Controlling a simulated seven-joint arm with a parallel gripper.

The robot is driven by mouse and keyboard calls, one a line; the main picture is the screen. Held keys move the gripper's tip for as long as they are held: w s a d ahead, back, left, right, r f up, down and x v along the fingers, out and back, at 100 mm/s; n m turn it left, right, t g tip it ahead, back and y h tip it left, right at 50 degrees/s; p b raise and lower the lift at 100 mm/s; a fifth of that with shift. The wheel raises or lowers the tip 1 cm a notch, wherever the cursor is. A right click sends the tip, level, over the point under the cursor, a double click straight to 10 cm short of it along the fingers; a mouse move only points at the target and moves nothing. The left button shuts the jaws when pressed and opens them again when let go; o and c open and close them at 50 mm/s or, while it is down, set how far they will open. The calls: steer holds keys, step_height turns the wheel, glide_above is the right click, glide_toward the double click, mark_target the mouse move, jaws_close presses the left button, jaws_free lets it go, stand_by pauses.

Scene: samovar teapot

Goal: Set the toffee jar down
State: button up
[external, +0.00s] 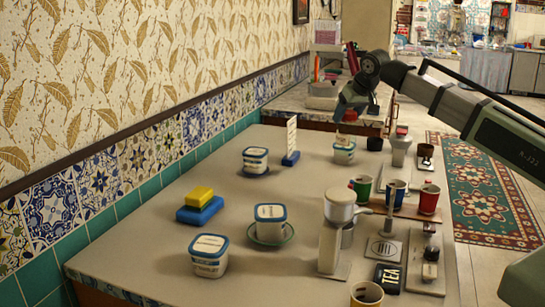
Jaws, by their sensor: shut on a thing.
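My gripper (350,118) is at the far part of the counter, pointing down, small and partly hidden by its own wrist. It is shut on what appears to be the toffee jar, a small pale tub (344,154) directly under it. The jar's label is too small to read. I cannot tell whether its base touches the counter (300,180). Similar white tubs with blue lids stand nearby: one (255,160) on a dark saucer, one (270,222) on a green saucer, and one (208,257) at the front left.
A blue block with a white card (291,140) stands left of my gripper. A yellow and blue sponge pair (200,205) lies near the wall.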

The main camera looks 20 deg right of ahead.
mark_target(350, 143)
steer(key=shift+w+d, duration=0.25)
steer(key=shift+d, duration=0.3)
steer(key=shift+w+d, duration=0.2)
steer(key=shift+d, duration=0.3)
steer(key=shift+d+f+m, duration=0.15)
steer(key=shift+d+m, duration=0.05)
steer(key=shift+m, duration=0.1)
steer(key=shift+f, duration=4.85)
steer(key=o, duration=1.6)
steer(key=shift+f, duration=0.1)
steer(key=v, duration=1.2)
steer(key=shift+a, duration=0.15)
steer(key=shift+w, duration=0.1)
